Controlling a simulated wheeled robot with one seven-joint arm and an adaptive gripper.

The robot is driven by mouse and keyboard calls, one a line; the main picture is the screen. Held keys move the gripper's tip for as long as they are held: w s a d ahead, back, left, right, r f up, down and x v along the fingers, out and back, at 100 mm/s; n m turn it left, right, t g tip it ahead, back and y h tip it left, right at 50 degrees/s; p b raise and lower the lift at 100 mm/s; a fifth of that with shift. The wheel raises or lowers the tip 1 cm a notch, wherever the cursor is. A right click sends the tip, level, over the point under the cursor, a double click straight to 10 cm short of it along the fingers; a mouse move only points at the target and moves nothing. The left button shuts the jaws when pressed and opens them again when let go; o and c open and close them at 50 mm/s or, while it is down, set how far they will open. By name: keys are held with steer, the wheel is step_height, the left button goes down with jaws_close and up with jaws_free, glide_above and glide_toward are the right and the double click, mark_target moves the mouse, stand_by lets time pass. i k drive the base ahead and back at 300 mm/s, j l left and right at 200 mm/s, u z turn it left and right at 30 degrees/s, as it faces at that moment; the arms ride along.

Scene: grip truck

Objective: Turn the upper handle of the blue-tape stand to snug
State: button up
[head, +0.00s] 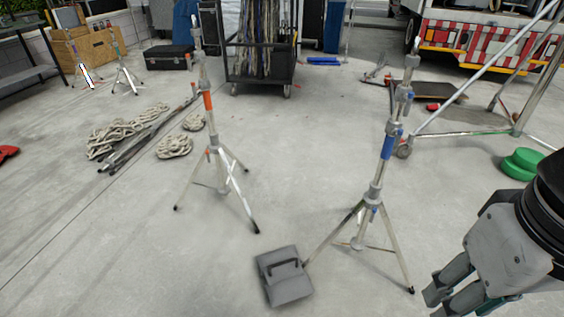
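The blue-tape stand (377,185) stands upright on its tripod legs, right of centre in the head view. Blue tape (388,147) wraps its pole. Grey collars sit above the tape, and the upper one (403,92) has a small fitting at its side that looks like the upper handle; its turn angle is too small to read. My gripper (437,303) is at the lower right, low in the picture and right of the stand's feet. Its fingers point left and down, apart from the stand. Their tips are partly cut by the frame's bottom edge.
An orange-tape stand (208,105) stands to the left. A grey weight (284,278) lies by the blue-tape stand's left foot. A slanted metal frame (480,75) rises behind at right. A green round object (521,163) lies near my arm. Ropes (125,130) lie at left.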

mark_target(408, 100)
steer(key=j+z, duration=0.15)
steer(key=z, duration=0.2)
steer(key=i+j+z, duration=0.1)
steer(key=z, duration=0.25)
steer(key=j+z, duration=0.35)
